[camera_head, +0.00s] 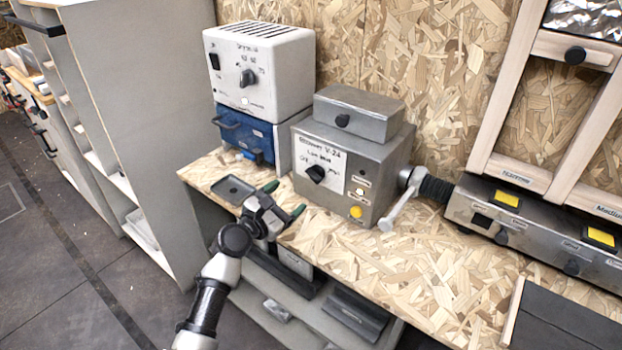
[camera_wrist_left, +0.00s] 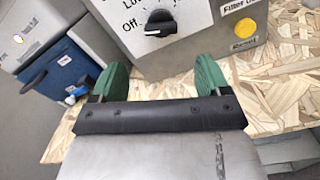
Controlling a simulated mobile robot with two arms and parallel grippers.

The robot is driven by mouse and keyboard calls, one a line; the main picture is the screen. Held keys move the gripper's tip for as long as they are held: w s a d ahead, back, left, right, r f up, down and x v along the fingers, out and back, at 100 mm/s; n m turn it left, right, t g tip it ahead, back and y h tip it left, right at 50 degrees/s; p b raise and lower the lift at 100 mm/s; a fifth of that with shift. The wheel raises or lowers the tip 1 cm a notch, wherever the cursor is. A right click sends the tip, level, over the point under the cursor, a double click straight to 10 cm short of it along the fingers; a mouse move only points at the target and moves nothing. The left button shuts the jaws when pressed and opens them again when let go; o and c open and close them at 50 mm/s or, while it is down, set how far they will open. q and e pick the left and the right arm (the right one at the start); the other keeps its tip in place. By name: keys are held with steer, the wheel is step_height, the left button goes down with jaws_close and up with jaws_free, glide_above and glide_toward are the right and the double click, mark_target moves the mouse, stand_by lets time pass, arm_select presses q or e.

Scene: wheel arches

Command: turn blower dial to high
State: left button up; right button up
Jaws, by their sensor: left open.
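The blower (camera_head: 366,155) is a grey metal box on the bench, with a white plate labelled "Blower V-24". Its black dial (camera_head: 316,173) sits low on that plate, and it also shows at the top of the left wrist view (camera_wrist_left: 160,23). "Off" is printed to the dial's left; its bar looks roughly level, with a white mark towards the "Off" side. My left gripper (camera_head: 285,199) is open and empty, in front of and below the dial, apart from it. Its green fingertips point at the blower in the left wrist view (camera_wrist_left: 162,76). My right gripper is not in view.
A white box with a knob (camera_head: 260,70) stands on a blue unit (camera_head: 243,134) left of the blower. A grey tray (camera_head: 233,189) lies by the gripper. A lever (camera_head: 400,203) and black hose adjoin the blower's right side. The bench (camera_head: 400,265) is clear in front.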

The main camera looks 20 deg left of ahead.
mark_target(311, 179)
arm_select(q)
steer(key=b+x, duration=0.1)
steer(key=x, duration=0.8)
steer(key=shift+w+d+f, duration=0.1)
steer(key=shift+w+d, duration=0.05)
steer(key=shift+w, duration=0.2)
steer(key=c, duration=0.9)
